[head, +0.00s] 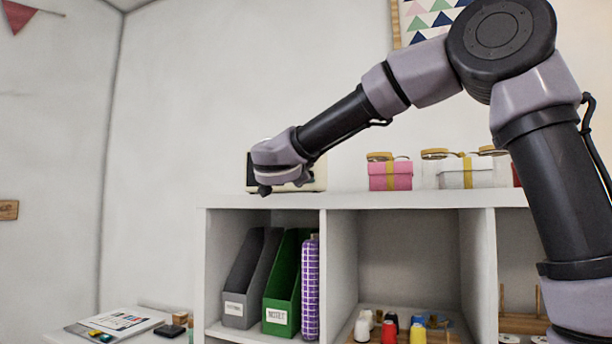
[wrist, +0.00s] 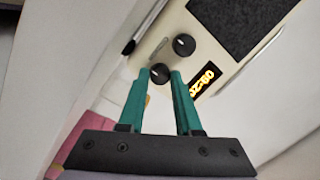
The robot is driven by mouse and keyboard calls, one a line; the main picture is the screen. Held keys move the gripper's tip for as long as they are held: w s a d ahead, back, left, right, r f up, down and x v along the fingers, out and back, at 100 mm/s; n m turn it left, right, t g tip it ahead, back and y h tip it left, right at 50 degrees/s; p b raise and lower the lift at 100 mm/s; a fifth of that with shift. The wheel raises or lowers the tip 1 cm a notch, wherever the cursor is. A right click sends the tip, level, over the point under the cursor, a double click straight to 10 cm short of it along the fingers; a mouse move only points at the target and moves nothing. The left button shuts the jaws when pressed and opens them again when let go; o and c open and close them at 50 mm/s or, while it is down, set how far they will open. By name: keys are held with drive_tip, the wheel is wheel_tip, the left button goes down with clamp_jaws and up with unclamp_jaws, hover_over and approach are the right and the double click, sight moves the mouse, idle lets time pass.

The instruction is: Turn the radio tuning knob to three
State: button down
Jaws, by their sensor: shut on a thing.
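The radio (head: 319,176) is a cream box on top of the white shelf, mostly hidden behind my gripper (head: 265,188) in the head view. In the wrist view, the radio's cream front (wrist: 169,22) carries two round black knobs. My gripper (wrist: 160,75) has its teal fingertips closed on either side of the nearer black knob (wrist: 160,73), which has a small white mark. The other knob (wrist: 184,44) has a white pointer line and stands free beyond the fingertips. I cannot tell any number at the held knob.
A dark speaker grille (wrist: 238,20) and a lit yellow display (wrist: 203,80) are on the radio front. A pink box (head: 390,176) and a white box (head: 465,174) stand right of the radio on the shelf top (head: 420,199). Folders (head: 285,285) fill the compartment below.

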drive_tip(key=c, duration=0.6)
unclamp_jaws()
drive_tip(key=v, duration=1)
drive_tip(key=shift+s, duration=0.35)
drive_tip(key=shift+a, duration=0.15)
